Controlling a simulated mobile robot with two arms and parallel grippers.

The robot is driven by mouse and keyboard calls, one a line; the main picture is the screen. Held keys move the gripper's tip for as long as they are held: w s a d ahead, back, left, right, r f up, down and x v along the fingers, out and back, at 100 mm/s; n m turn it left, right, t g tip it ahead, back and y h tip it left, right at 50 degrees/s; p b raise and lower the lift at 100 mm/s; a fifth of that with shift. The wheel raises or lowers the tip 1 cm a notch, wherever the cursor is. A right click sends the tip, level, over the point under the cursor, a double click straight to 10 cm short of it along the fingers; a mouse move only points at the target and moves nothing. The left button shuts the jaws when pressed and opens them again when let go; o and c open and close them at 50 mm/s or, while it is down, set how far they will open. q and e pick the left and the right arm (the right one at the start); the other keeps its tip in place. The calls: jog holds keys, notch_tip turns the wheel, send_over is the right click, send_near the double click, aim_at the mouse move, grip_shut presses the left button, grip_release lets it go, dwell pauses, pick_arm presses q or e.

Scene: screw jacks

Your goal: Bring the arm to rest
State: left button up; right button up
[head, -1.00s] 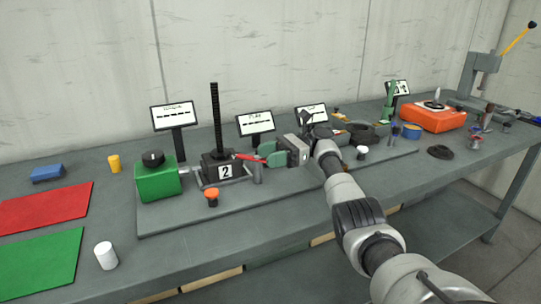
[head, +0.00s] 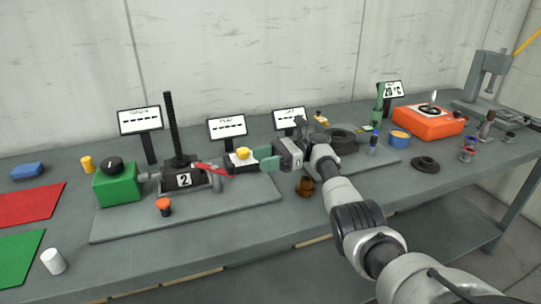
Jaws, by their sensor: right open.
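My right gripper (head: 263,160), with green fingertips, is open and empty over the bench, right of the screw jack. The jack (head: 183,179) is a black block marked 2 with a tall black threaded spindle (head: 173,125) standing upright. A red lever (head: 211,168) extends from the jack toward my gripper, and a gap shows between the lever's end and the fingertips. The right arm reaches in from the lower right and covers part of the bench. My left gripper is not in view.
A green box with a black knob (head: 117,187) stands left of the jack. A yellow-topped unit (head: 241,160) is just behind the fingertips. An orange button (head: 163,206) and a brown piece (head: 305,187) stand in front. An orange machine (head: 427,122) is at right. The front bench strip is mostly clear.

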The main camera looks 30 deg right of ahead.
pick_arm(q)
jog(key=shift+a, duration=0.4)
